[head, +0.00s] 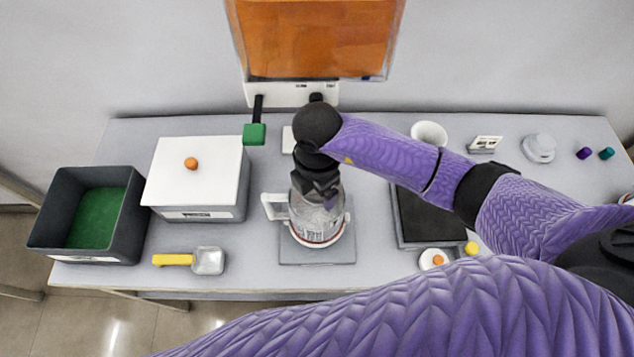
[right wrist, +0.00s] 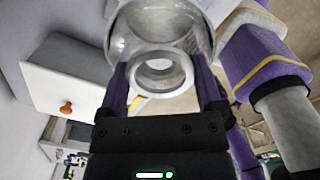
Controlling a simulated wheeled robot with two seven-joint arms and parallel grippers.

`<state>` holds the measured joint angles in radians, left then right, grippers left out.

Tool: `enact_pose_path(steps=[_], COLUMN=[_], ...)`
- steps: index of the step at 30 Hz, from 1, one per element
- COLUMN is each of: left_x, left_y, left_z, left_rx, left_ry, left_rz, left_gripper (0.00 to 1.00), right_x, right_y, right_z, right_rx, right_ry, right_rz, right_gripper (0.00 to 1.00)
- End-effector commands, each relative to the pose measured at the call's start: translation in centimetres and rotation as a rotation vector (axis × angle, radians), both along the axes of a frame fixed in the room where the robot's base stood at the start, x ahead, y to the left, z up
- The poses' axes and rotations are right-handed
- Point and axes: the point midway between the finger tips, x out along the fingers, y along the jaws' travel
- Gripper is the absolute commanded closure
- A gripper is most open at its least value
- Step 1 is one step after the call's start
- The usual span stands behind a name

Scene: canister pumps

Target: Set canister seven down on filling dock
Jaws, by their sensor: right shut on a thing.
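A clear canister (head: 325,222) with a white side handle (head: 272,205) and a red-and-white base ring is upright over a grey square plate (head: 318,253). I cannot tell whether it touches the plate. No number on it is readable. My right gripper (head: 318,190) is at its top, reaching down from above. In the right wrist view, the right gripper (right wrist: 160,88) has its fingers either side of a pale ring (right wrist: 160,72) on the clear canister (right wrist: 160,30). Which plate is the filling dock is not marked legibly. My left gripper is not in view.
An orange hopper (head: 315,38) with a green-ended lever (head: 255,134) stands behind. At left are a white-lidded box (head: 195,170), a dark green-lined bin (head: 60,225) and a yellow-handled scoop (head: 195,260). At right are a black-topped tray (head: 425,212) and a white bowl (head: 429,133).

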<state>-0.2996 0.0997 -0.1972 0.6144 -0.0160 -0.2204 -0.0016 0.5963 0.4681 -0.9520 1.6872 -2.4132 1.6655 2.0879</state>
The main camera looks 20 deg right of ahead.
Motion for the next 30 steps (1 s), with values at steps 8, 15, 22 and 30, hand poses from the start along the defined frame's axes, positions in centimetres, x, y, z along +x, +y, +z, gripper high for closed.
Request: enact_pose_path(steps=[8,15,22,30], left_x=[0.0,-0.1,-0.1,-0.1], left_y=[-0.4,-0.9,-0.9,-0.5], left_z=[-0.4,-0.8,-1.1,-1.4], left_rx=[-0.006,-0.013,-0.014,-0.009], left_ry=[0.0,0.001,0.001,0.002], left_rz=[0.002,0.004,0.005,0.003], left_gripper=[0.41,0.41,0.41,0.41], right_x=[0.0,0.0,0.0,0.0], right_y=[0.0,0.0,0.0,0.0], right_z=[-0.6,-1.1,-1.6,-2.1], right_rx=[0.0,0.0,0.0,0.0], right_ry=[0.0,0.001,0.001,0.001], right_rz=[0.0,0.0,0.0,0.0], right_gripper=[1.0,1.0,1.0,1.0])
